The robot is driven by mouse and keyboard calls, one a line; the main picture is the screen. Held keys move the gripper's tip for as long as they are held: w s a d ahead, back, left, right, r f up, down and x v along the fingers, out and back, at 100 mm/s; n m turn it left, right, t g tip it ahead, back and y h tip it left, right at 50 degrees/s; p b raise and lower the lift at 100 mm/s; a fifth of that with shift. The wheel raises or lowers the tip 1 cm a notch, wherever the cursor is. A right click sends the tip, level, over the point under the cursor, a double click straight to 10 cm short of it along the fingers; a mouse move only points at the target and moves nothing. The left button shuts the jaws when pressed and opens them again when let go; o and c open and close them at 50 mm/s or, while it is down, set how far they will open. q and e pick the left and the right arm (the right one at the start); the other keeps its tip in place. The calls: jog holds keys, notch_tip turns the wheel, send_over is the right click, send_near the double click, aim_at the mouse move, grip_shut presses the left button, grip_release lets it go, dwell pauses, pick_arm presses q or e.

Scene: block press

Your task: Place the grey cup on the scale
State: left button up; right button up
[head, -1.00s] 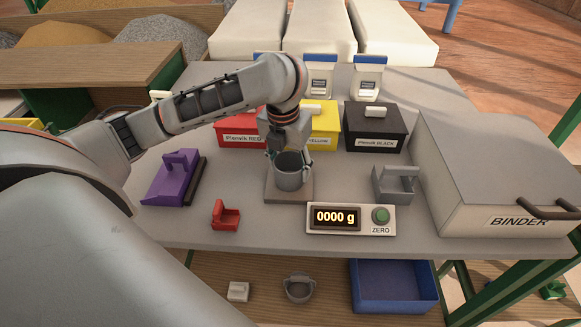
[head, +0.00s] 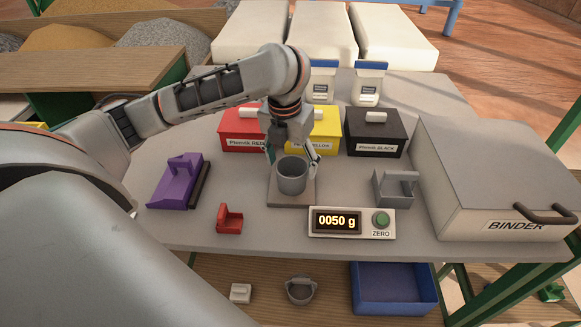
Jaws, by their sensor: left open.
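The grey cup (head: 292,177) stands upright on the plate of the scale (head: 290,202). The scale's display (head: 338,221) reads 0050 g, with a green ZERO button (head: 381,219) beside it. My left gripper (head: 291,160) is open, with its fingers apart on either side of the cup, just behind and above it. I cannot tell whether a finger still touches the cup. My right gripper is not in the view.
Red (head: 240,131), yellow (head: 326,132) and black (head: 375,133) lidded boxes stand behind the scale. A purple tool (head: 176,181) and a red scoop (head: 229,219) lie left. A grey scoop (head: 394,187) and the BINDER box (head: 490,170) stand right.

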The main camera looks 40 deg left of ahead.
pick_arm(q)
notch_tip(320, 180, up, 9)
jog(key=s+p, duration=0.1)
jog(key=p, duration=0.2)
jog(key=shift+s+f, duration=0.15)
jog(key=shift+s+d, duration=0.1)
jog(key=shift+s, duration=0.05)
